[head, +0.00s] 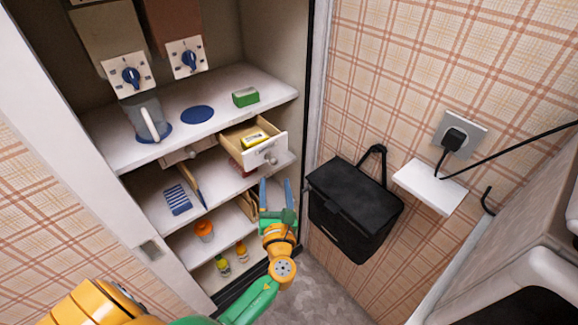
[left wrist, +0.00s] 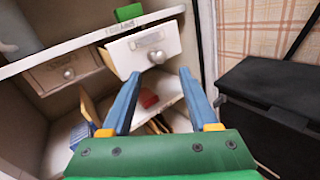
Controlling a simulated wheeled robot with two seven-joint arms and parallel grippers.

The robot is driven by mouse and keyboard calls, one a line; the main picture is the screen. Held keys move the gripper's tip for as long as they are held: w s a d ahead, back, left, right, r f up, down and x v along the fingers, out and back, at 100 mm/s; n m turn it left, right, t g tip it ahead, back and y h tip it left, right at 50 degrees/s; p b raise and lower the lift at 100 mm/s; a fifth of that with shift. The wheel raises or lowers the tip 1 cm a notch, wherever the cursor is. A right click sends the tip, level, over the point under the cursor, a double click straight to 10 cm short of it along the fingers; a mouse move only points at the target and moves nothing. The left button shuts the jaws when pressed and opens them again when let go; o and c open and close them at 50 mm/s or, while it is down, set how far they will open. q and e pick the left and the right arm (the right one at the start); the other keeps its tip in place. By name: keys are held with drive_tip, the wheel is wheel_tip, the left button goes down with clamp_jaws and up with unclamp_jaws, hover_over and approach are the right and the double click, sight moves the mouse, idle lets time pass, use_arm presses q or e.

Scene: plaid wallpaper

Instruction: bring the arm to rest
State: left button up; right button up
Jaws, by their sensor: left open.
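My left gripper (head: 276,194) is open and empty. It is in front of the cupboard shelves, below the pulled-out drawer (head: 276,150). In the left wrist view its two blue fingers (left wrist: 160,95) stand apart, pointing toward the shelf below the drawers. The open drawer (left wrist: 143,48) shows above the fingertips there, apart from them. A yellow item (head: 254,138) lies in the drawer. My right gripper is in neither view.
A closed drawer (left wrist: 65,72) sits left of the open one. A green box (head: 245,97) and a clear jug (head: 148,120) stand on the counter above. A black bag (head: 350,205) hangs on the right wall, near my left gripper. An outlet with a plug (head: 455,140) is further right.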

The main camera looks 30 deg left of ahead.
use_arm(q)
drive_tip(key=s+d+f+n+g+h, duration=0.2)
drive_tip(key=s+f+n+g, duration=0.15)
drive_tip(key=s+f, duration=0.45)
drive_tip(key=s+d+f+n+g+h, duration=0.1)
drive_tip(key=s+f+n+g+h, duration=0.3)
drive_tip(key=f, duration=0.7)
drive_tip(key=s+d+f+n+g+h, duration=0.1)
drive_tip(key=s+d+f+n+g, duration=0.1)
drive_tip(key=s+f+n, duration=0.6)
drive_tip(key=s+f+n+g+h, duration=0.1)
drive_tip(key=s+f+n+g, duration=0.1)
drive_tip(key=s+f+n, duration=0.2)
drive_tip(key=s+d+f+n+g+h, duration=0.1)
drive_tip(key=s+f+n+g+h, duration=0.1)
drive_tip(key=s+f+n, duration=0.3)
drive_tip(key=s+n, duration=0.4)
drive_tip(key=s, duration=0.3)
drive_tip(key=shift+d, duration=0.15)
drive_tip(key=shift+f+g, duration=0.1)
drive_tip(key=shift+g, duration=0.15)
